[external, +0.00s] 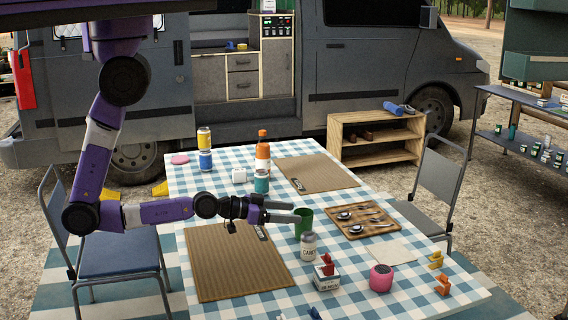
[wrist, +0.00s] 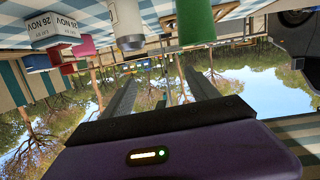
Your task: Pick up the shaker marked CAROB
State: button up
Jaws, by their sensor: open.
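The shaker with a label that seems to read CAROB (external: 308,248) stands upright on the checked tablecloth, pale with a grey top. In the wrist view, which is upside down, a pale cylinder (wrist: 127,22) at the top looks like this shaker. My gripper (external: 298,212) is open and empty, reaching right above the table, behind the shaker in the external view and apart from it. Its fingers (wrist: 160,88) also show in the wrist view. A green cup (external: 304,224) stands just behind the shaker, close to my fingertips; it also shows in the wrist view (wrist: 195,22).
A wooden tray (external: 352,234) with spoons lies right. Woven mats (external: 235,275), an orange bottle (external: 262,155) and cans (external: 204,140) occupy the rest.

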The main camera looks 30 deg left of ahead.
aim_at(308, 245)
jog(key=d+f+g, duration=0.1)
jog(key=f, duration=0.1)
jog(key=s+d+f+m+g, duration=0.1)
jog(key=d+f, duration=0.1)
jog(key=f, duration=0.1)
jog(key=shift+s+f+m+g, duration=0.35)
jog(key=shift+m+g, duration=0.05)
jog(key=shift+d+f, duration=0.1)
jog(key=shift+d, duration=0.05)
jog(key=p+x, duration=0.1)
jog(key=x, duration=0.6)
jog(key=shift+w+d+f, duration=0.1)
jog(key=shift+w+f, duration=0.1)
grip_shut()
jog(key=shift+r, duration=0.1)
